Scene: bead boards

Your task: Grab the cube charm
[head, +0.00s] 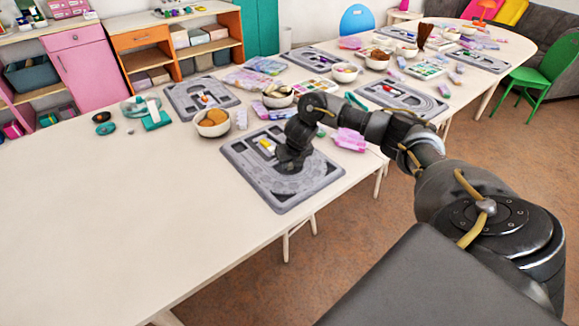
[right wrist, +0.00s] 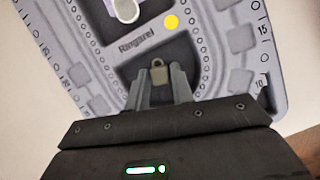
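The cube charm (right wrist: 158,66), a small brownish piece with a ring-like top, shows in the right wrist view over a dark recess of the grey bead board (right wrist: 215,60). My right gripper (right wrist: 161,78) reaches down with one finger on each side of the charm. I cannot tell whether the fingers press on it. In the head view my right gripper (head: 290,160) is low over the nearest bead board (head: 285,200), and the charm is hidden there. My left gripper is not in view.
The table's left front is clear.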

